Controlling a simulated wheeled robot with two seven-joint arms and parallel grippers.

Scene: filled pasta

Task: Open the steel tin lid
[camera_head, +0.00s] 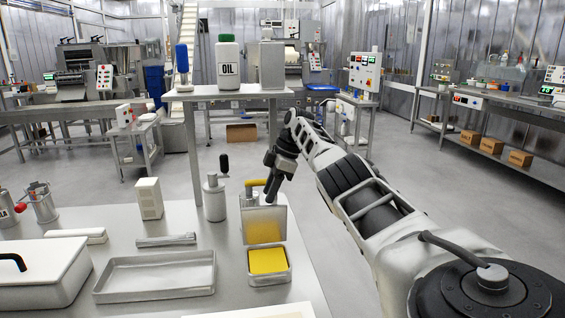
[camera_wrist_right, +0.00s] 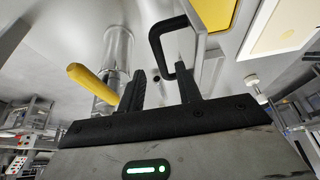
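The steel tin (camera_head: 269,279) stands near the right edge of the worktable with yellow contents (camera_head: 268,260) showing inside. Its lid (camera_head: 263,223) stands raised, roughly upright, at the tin's far side. My right gripper (camera_head: 272,188) is at the top of the lid, behind its upper edge. In the right wrist view, the fingers of the right gripper (camera_wrist_right: 162,90) are apart. A black loop handle (camera_wrist_right: 156,42) reaches toward the gap between them. I cannot tell whether a finger touches it. My left gripper is not in view.
A metal tray (camera_head: 155,290) and a white lidded box (camera_head: 40,272) lie to the left. A yellow-handled tool (camera_wrist_right: 90,83) is near the right gripper. A raised shelf (camera_head: 230,91) holds bottles behind.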

